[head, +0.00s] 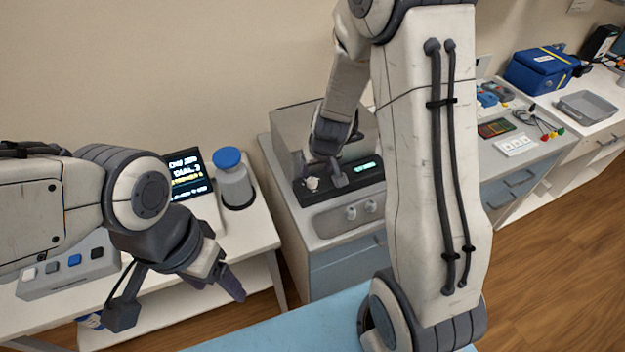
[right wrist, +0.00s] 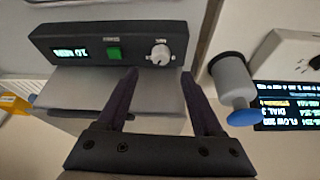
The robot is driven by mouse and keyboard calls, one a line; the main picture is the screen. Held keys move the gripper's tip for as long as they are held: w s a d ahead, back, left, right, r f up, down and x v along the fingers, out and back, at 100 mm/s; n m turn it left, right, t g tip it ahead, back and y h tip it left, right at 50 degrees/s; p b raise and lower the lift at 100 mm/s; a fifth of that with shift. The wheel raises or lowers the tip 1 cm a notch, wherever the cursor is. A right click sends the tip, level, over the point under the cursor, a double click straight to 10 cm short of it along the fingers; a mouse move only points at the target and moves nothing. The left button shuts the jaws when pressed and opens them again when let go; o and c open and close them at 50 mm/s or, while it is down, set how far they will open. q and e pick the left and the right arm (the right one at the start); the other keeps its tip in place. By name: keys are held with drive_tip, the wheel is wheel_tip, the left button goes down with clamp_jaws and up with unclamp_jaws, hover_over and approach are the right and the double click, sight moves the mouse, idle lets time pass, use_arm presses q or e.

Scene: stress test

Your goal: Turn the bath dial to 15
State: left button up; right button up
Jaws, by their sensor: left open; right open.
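The bath (head: 345,218) stands on a cabinet by the wall, with a black control panel (head: 350,190) on its front. The panel also shows in the right wrist view (right wrist: 85,42), with a lit display (right wrist: 69,51), a green button (right wrist: 114,53) and a white dial (right wrist: 158,54). The display digits are too small to read surely. My right gripper (right wrist: 160,82) is open; its two fingers point at the panel on either side of the dial, apparently short of it. In the head view it is over the panel, partly hidden by my arm. My left gripper (head: 226,284) is open and empty, away from the bath.
A blue-capped bottle (head: 235,182) and a lit screen (head: 187,175) stand on the white table left of the bath. A grey button box (head: 68,264) is further left. At right are a blue bag (head: 540,70) and a grey tray (head: 588,106).

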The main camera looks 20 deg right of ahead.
sight(312, 180)
drive_tip(key=b+x, duration=0.3)
drive_tip(key=x, duration=0.3)
drive_tip(key=shift+w+f, duration=0.15)
drive_tip(key=shift+f, duration=0.25)
use_arm(q)
wheel_tip(312, 180, down, 4)
drive_tip(key=shift+f, duration=0.25)
